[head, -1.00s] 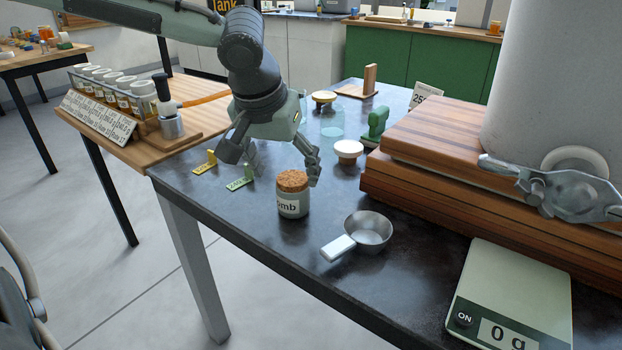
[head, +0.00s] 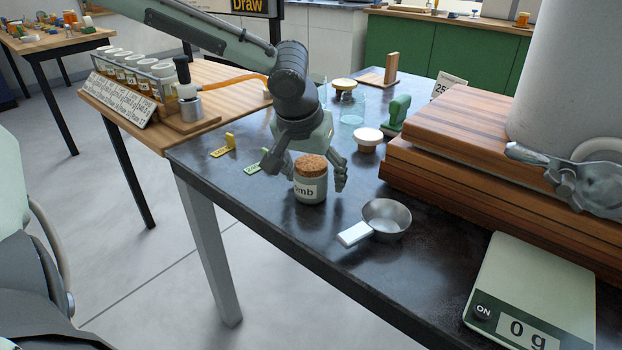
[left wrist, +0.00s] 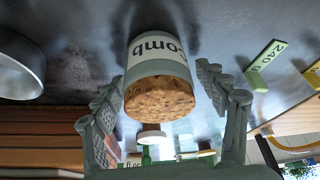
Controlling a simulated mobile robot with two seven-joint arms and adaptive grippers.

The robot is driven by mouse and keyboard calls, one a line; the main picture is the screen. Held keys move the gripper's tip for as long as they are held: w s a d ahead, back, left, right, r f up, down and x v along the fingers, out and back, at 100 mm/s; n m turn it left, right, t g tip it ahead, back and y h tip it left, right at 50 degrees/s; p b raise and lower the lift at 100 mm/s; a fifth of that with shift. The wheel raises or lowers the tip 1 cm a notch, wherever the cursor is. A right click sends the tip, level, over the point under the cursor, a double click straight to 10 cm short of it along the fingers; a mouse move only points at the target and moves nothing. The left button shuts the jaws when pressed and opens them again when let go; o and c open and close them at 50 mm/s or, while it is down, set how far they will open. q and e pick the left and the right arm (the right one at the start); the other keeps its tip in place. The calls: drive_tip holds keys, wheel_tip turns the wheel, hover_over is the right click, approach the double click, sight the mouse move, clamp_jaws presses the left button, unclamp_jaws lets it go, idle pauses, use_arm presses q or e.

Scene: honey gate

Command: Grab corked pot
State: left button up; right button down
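The corked pot (head: 311,182) is a small grey-green jar with a cork lid and a white label ending in "omb". It stands upright on the dark table top (head: 300,235). My left gripper (head: 305,180) is open with its fingers on either side of the pot. In the left wrist view the pot (left wrist: 158,75) appears upside down between the spread fingers of the left gripper (left wrist: 165,105), with visible gaps at the sides.
A metal scoop with a white handle (head: 386,220) lies right of the pot. A scale (head: 530,290) reading 0 g, wooden blocks (head: 470,185) and a large grey tank (head: 565,80) stand further right. Yellow and green tags (head: 224,146) lie left. A white-lidded jar (head: 367,140) is behind.

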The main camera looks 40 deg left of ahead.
sight(311, 158)
use_arm(q)
drive_tip(key=c, duration=1.4)
use_arm(e)
drive_tip(key=shift+d, duration=0.1)
use_arm(q)
drive_tip(key=shift+r, duration=0.1)
